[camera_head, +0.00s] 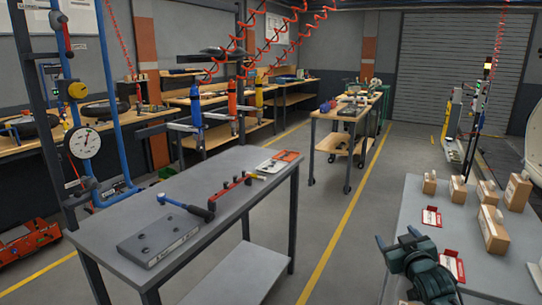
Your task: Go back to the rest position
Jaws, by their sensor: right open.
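My right gripper (397,240) is dark and teal, at the lower right of the head view. Its two fingers are apart and nothing shows between them. It is in front of the left edge of the grey table (408,205) at the right. I cannot tell its exact height over that table. My left gripper is not in view.
Several cardboard boxes (492,229) and red-and-white cards (431,217) are on the right table. A grey workbench (240,165) in the middle carries a torque wrench (187,207), a metal block (158,240) and a red bar tool (229,192). Clear floor (335,240) lies between the two tables.

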